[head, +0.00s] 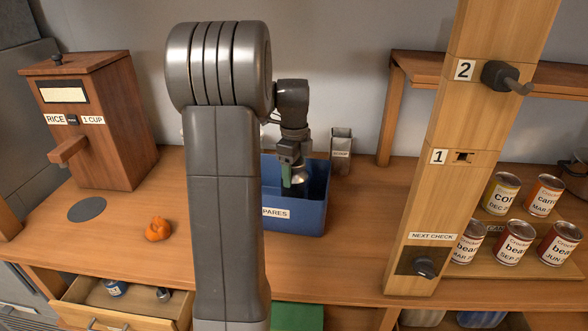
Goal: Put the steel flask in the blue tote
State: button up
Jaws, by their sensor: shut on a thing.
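The blue tote (312,215) stands on the wooden counter, partly hidden behind my arm, with part of a label on its front. My gripper (296,172) points down over the tote's opening and is shut on a small silvery thing, which looks like the steel flask (302,179). The flask is mostly hidden by the fingers and shows low against the tote's inner walls. I cannot tell whether it touches the tote's floor. A narrow green patch shows beside the fingers.
A small grey metal container (341,150) stands close behind the tote's right side. A wooden rice dispenser (97,120) and an orange lump (158,229) are on the left. A numbered wooden post (440,190) and several cans (508,242) are on the right. An open drawer (125,303) juts out at lower left.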

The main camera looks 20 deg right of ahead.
jog(key=o, duration=1.7)
jog(key=shift+f, duration=0.1)
notch_tip(320, 180, up, 12)
jog(key=shift+r, duration=0.15)
